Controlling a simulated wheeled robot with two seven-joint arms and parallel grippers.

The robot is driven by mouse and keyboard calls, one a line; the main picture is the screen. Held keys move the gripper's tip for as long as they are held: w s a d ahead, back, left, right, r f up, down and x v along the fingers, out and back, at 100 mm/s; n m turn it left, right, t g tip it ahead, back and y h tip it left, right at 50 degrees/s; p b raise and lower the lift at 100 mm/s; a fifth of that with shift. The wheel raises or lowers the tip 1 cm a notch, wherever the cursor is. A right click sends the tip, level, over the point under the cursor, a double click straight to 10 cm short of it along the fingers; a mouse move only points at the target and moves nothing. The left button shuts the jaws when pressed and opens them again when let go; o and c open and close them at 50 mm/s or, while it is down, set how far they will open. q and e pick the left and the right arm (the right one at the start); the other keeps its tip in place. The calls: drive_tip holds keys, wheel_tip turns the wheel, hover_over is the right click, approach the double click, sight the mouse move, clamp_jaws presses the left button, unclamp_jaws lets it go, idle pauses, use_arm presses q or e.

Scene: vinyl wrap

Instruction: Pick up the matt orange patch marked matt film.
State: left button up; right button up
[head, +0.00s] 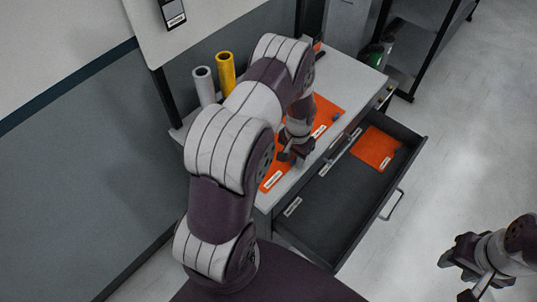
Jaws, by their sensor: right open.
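Orange patches with small white labels show in the head view. One orange patch (328,108) lies on the tabletop behind my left gripper, and another orange piece (270,172) shows at the table's front left. A third orange patch (373,148) lies inside the open drawer. The label print is too small to read, so I cannot tell which is matt. My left gripper (288,158) is low over the tabletop, between the orange areas; its fingers are too small and dark to read. My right gripper (457,279) is open and empty over the floor at the lower right.
The grey drawer (322,207) is pulled out, its left part mostly bare. A white roll (204,86) and a yellow roll (226,71) stand at the table's back left. A dark shelf rack (412,60) stands behind. The floor right of the drawer is clear.

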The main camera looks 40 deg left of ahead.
use_arm(q)
drive_tip(key=shift+s, duration=0.15)
drive_tip(key=shift+c, duration=0.6)
drive_tip(key=shift+s+a+r, duration=0.1)
drive_tip(key=shift+s+r, duration=0.05)
clamp_jaws()
